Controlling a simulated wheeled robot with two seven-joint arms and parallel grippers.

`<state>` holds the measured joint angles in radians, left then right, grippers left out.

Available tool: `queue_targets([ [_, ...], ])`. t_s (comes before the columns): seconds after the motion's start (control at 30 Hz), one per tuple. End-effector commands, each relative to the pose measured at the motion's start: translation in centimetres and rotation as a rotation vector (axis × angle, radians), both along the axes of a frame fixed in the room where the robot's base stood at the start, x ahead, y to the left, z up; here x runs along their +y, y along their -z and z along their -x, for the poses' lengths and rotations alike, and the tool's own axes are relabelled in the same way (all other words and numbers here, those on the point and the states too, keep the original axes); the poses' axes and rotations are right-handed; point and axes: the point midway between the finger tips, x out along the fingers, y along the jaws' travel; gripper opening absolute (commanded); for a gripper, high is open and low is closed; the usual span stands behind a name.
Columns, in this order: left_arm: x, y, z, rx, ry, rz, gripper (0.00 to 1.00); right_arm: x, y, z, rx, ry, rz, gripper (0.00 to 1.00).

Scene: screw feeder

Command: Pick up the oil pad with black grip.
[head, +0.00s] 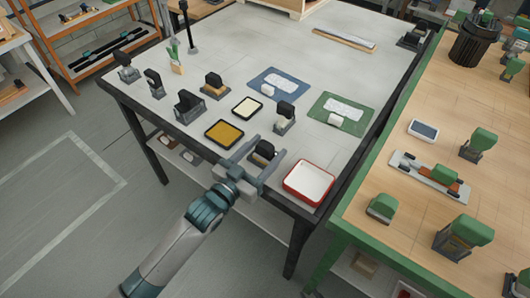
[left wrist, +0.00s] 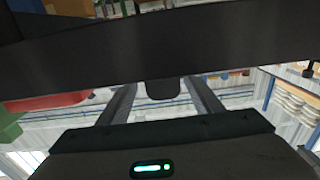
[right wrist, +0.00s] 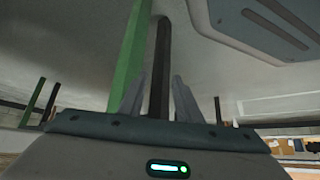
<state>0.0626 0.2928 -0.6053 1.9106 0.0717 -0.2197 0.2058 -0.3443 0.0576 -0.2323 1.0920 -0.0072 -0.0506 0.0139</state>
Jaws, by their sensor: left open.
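A block with a black grip on top and a pale base (head: 263,153) stands near the front edge of the grey table. It fits the oil pad with black grip, though its lower part is partly hidden. My left gripper (head: 267,147) is open, with its fingers on either side of this block. The left wrist view shows the open left fingers (left wrist: 162,92) with a dark block between them; contact cannot be told. My right gripper (right wrist: 158,92) is open and empty, with table legs behind it. It does not show in the head view.
A red-rimmed tray (head: 309,184) sits right of my left gripper. A dark-yellow tray (head: 224,132) and a cream tray (head: 247,107) lie behind left. Another black-topped block (head: 214,86) and a black holder (head: 285,117) stand farther back. A green-edged table (head: 345,222) adjoins at the right.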

Motion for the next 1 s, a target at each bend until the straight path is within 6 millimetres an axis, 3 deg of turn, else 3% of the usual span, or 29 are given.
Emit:
queue_targets([
  [0.4, -2.2, -0.5, -3.7, -0.001, 0.0, 0.001, 0.59, -2.0, 2.2, 4.2, 0.113, 0.002, 0.038, 0.31],
  [0.9, -2.2, -0.4, -3.8, -0.001, 0.0, 0.001, 0.59, -1.8, 2.1, 3.9, 0.11, 0.001, 0.037, 0.31],
  [1.0, -2.2, -0.4, -3.8, -0.001, 0.0, 0.001, 0.35, -1.7, 2.1, 3.9, 0.109, 0.001, 0.036, 0.31],
])
